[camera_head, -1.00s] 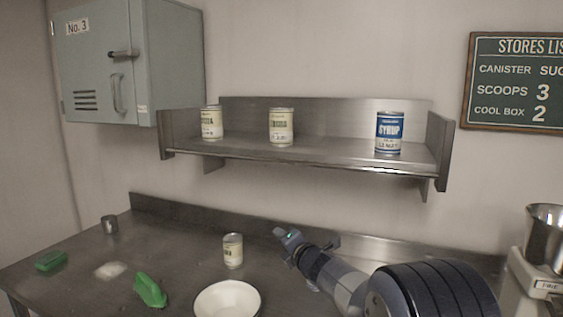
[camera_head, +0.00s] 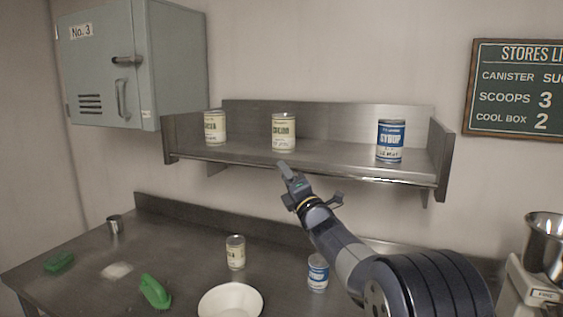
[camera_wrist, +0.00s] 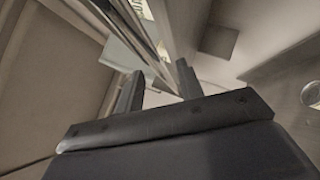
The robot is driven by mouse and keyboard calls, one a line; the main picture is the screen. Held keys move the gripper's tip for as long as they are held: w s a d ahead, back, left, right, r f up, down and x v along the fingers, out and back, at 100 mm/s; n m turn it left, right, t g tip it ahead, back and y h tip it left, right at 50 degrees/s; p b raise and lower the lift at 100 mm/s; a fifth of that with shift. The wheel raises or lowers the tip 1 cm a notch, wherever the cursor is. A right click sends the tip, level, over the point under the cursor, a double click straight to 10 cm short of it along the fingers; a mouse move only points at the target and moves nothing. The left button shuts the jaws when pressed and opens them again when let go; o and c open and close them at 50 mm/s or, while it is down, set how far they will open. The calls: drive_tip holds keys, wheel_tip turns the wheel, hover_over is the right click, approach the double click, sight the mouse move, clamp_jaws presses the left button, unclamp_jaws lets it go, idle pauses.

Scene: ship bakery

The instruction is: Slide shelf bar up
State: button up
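The shelf bar (camera_head: 360,178) is a thin metal rail along the front lower edge of the wall shelf (camera_head: 340,153). My gripper (camera_head: 286,171) is raised in front of the shelf's front edge, near the middle of the bar, pointing up. In the wrist view my two dark fingers (camera_wrist: 157,88) stand apart with nothing clamped between them. A long metal edge, seemingly the shelf front with the bar (camera_wrist: 150,50), runs down the picture toward the gap between the fingers. Whether the fingers touch the bar cannot be told.
Two cream cans (camera_head: 215,128) (camera_head: 284,132) and a blue syrup can (camera_head: 390,140) stand on the shelf.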

drive_tip(key=shift+p+x, duration=0.45)
drive_tip(key=shift+x, duration=1.05)
drive_tip(key=shift+c, duration=0.6)
clamp_jaws()
